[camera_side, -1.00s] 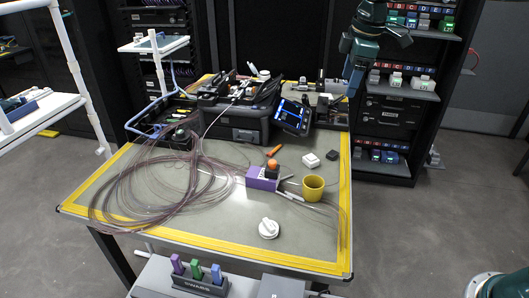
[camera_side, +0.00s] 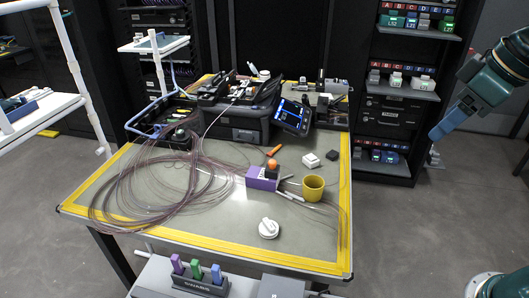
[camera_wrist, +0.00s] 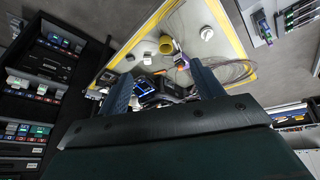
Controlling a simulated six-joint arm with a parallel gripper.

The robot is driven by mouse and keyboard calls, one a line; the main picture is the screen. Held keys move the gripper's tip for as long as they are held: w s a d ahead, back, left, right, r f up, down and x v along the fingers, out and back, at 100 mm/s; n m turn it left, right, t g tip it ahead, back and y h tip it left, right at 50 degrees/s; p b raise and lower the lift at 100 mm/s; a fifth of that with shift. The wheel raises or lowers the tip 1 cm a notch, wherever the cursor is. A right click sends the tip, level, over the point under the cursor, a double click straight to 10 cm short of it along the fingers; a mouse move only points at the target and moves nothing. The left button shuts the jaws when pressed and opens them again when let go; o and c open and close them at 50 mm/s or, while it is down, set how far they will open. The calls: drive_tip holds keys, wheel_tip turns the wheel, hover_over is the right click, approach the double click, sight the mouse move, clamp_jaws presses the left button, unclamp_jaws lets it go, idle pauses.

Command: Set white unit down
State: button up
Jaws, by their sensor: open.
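I cannot tell which of these is the task's white unit. My gripper (camera_side: 435,135) is in the air right of the rack, pointing down and left, away from the table. In the wrist view its two blue fingers (camera_wrist: 163,88) are spread apart with nothing seen between them.
The yellow-edged table (camera_side: 150,225) holds coiled fibre (camera_side: 150,185), a splicer (camera_side: 245,115), a yellow mug (camera_side: 313,188), a purple box (camera_side: 262,180) and a round white dispenser (camera_side: 268,229). The shelf rack (camera_side: 395,140) stands behind right. The table's front middle has free room.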

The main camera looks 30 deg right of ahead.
drive_tip(key=s+f+m, duration=0.2)
drive_tip(key=s+f, duration=0.2)
drive_tip(key=s, duration=0.3)
drive_tip(key=shift+a+t, duration=0.2)
drive_tip(key=shift+t, duration=0.2)
idle(0.8)
